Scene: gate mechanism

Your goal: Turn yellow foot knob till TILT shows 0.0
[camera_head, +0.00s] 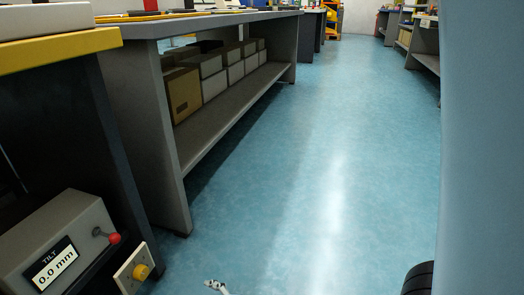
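The yellow foot knob (141,271) sits on a small cream plate (128,277) at the lower left, low by the dark bench leg. The grey box (60,228) left of it carries the TILT display (51,266), which reads 0.0 mm. A small black and white piece (216,286) pokes in at the bottom edge, right of the knob and apart from it. It may be a tip of my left gripper; most of it is cut off and its opening cannot be told. My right gripper does not show.
A dark rounded part (418,280) and a large pale blue surface (485,150) fill the right. The blue floor between is clear.

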